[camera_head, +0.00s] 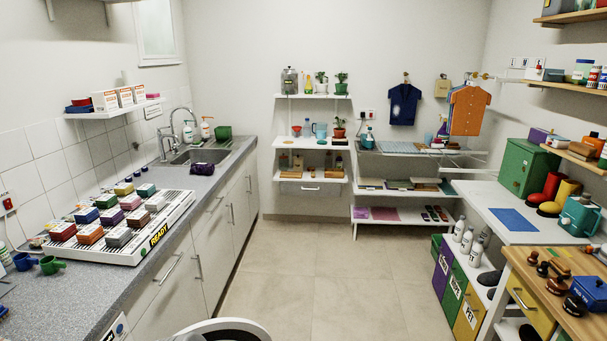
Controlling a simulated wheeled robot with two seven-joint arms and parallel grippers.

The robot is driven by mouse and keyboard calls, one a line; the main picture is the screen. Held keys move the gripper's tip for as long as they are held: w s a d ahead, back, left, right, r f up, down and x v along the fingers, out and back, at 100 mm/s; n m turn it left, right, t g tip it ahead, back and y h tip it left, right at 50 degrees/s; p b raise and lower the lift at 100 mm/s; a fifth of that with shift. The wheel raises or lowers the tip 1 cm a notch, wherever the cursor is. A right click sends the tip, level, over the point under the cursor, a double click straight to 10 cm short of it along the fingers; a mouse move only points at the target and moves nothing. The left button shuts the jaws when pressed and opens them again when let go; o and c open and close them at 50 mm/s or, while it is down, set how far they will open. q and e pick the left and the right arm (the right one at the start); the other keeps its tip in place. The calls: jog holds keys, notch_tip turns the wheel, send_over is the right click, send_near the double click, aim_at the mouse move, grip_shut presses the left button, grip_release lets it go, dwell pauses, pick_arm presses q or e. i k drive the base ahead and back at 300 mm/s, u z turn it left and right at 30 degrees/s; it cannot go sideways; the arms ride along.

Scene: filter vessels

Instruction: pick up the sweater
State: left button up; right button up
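Two garments hang at the back right, and I cannot tell for sure which is the sweater. A dark blue short-sleeved top (404,104) with a pale mark hangs flat against the back wall from a peg. An orange garment (468,111) with a line down its front hangs to its right, from a rail. Both hang upright and apart from each other. Neither gripper is in view, and nothing touches the garments.
Below the garments stands a white shelf unit (398,187). A grey counter (120,285) with a sink and a ready rack (172,208) runs along the left. A right-hand white table (478,202) holds a green cabinet (527,167). The tiled floor (325,285) between is clear.

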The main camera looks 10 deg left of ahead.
aim_at(197, 168)
jog(key=z, duration=0.05)
jog(key=i, duration=1.7)
jog(key=u, duration=0.45)
jog(key=i, duration=1.95)
jog(key=u, duration=1.3)
jog(key=i, duration=1.2)
jog(key=u, duration=0.5)
